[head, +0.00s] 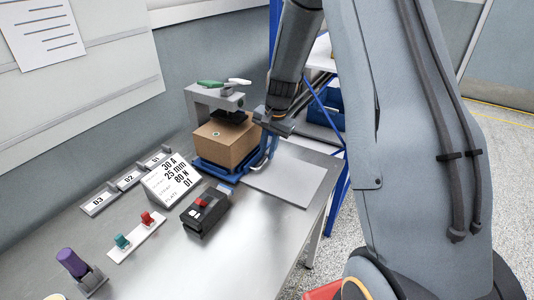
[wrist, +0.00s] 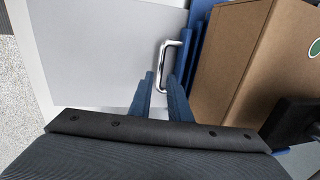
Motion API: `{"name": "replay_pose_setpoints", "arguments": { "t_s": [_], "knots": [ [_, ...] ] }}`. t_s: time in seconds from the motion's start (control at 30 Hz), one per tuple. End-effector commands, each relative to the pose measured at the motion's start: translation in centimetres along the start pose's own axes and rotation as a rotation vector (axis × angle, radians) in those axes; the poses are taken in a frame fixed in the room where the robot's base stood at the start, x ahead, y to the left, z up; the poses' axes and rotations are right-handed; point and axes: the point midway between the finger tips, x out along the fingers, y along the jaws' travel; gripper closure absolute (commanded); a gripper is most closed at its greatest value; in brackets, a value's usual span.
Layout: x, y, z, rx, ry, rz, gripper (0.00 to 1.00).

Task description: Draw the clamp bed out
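The blue clamp bed (head: 214,172) sits under the grey clamp frame (head: 215,97) and bears a brown cardboard box (head: 228,143). In the wrist view the bed's blue edge (wrist: 196,40) carries a silver bar handle (wrist: 184,45). My gripper (wrist: 161,76) has its two blue fingers apart, with the near end of the handle at the gap between their tips. I cannot tell whether they touch it. In the head view my gripper (head: 268,150) is at the right side of the box, and the handle is not clear there.
A light grey plate (head: 290,178) lies on the bench right of the bed, free of objects. A black switch box (head: 205,212), a sign (head: 172,181), a white strip with red and teal knobs (head: 137,238) and a purple-handled item (head: 72,263) stand left and in front.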

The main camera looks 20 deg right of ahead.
Motion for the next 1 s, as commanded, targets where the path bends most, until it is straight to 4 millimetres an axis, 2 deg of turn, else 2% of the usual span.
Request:
{"name": "replay_pose_setpoints", "arguments": {
  "t_s": [0.2,0.53,0.63,0.67,1.0],
  "knots": [
    [1.9,0.0,0.1,0.0,-0.001,0.001,0.83],
    [2.3,0.0,0.1,-0.001,0.0,0.0,0.83],
    [2.3,0.0,0.1,-0.002,0.0,0.0,0.98],
    [2.3,0.0,0.1,-0.002,0.0,0.0,1.0],
    [2.3,0.1,0.3,-0.007,-0.001,0.0,1.0]
  ]
}}
